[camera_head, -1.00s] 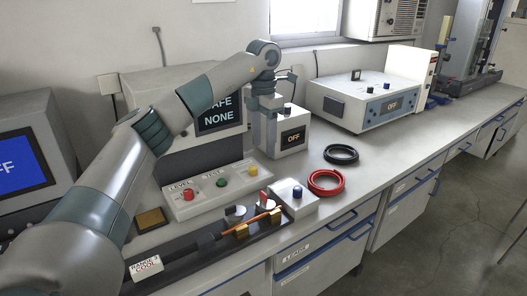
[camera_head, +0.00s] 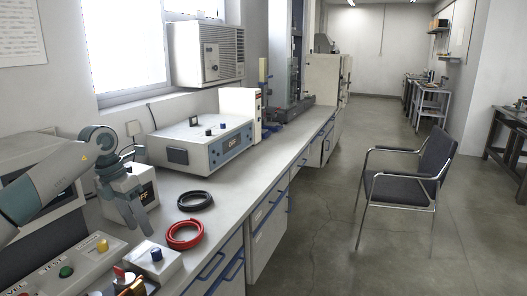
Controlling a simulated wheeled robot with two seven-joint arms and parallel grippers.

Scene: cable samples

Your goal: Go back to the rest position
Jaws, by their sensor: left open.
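My left arm comes in from the left over the bench. My right gripper does not show. A red cable coil (camera_head: 185,235) and a black cable coil (camera_head: 195,201) lie flat on the bench, to the right of the gripper and apart from it.
A larger white instrument (camera_head: 203,142) stands further back. A chair (camera_head: 408,180) stands on the open floor at right.

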